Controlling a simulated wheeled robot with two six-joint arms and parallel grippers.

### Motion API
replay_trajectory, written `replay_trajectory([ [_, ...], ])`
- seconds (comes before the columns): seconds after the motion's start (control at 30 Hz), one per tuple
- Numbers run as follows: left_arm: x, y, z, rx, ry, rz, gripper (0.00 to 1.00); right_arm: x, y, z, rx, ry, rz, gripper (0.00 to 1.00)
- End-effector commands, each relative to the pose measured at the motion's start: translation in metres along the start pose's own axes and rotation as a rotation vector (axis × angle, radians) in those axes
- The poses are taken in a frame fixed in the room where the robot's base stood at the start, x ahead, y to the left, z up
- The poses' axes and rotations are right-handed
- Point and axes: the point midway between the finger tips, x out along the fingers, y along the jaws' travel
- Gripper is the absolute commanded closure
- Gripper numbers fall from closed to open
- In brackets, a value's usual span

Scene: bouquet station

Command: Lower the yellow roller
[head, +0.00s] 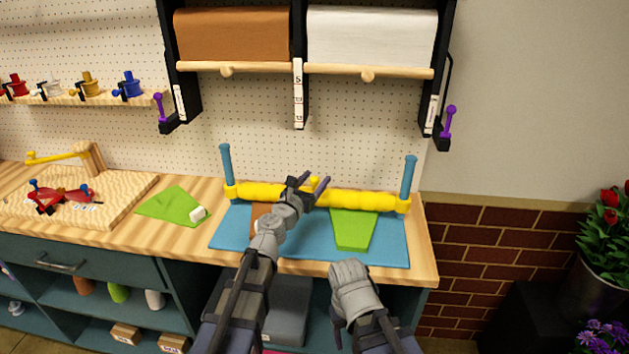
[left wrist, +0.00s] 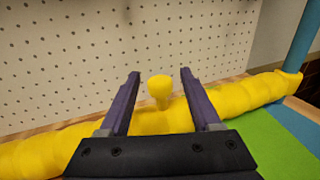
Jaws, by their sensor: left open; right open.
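The yellow roller (head: 360,199) is a long lumpy bar between two blue posts, with its ends at the low part of the posts, at the back of the blue mat (head: 390,248). A small gap under it cannot be ruled out. A yellow knob (left wrist: 160,90) stands up from its middle. My left gripper (head: 314,186) is over the roller's middle. In the left wrist view its purple fingers (left wrist: 158,85) are open, one on each side of the knob, with gaps. My right gripper (head: 350,288) is low at the table's front edge; its fingers are hard to make out.
A green sheet (head: 353,230) and a partly hidden brown sheet (head: 259,222) lie on the mat. Blue posts (head: 227,165) (head: 408,178) rise at both ends. Left are a green cloth (head: 168,205) and wooden board (head: 120,190). Paper rolls (head: 232,35) hang above.

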Motion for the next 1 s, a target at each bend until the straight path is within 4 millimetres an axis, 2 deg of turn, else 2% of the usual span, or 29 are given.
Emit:
replay_trajectory([
  [0.17, -0.011, 0.0, 0.0, 0.0, 0.0, 0.0, 0.35, 0.0, 0.0, 0.0, 0.0, 0.0, 0.0, 0.35],
  [0.6, -0.075, 0.0, 0.0, 0.0, 0.0, 0.001, 0.35, 0.0, 0.0, 0.0, 0.0, 0.0, 0.0, 0.35],
  [1.0, -0.078, 0.0, 0.0, 0.0, 0.0, 0.0, 0.35, 0.0, 0.0, 0.0, 0.0, 0.0, 0.0, 0.35],
])
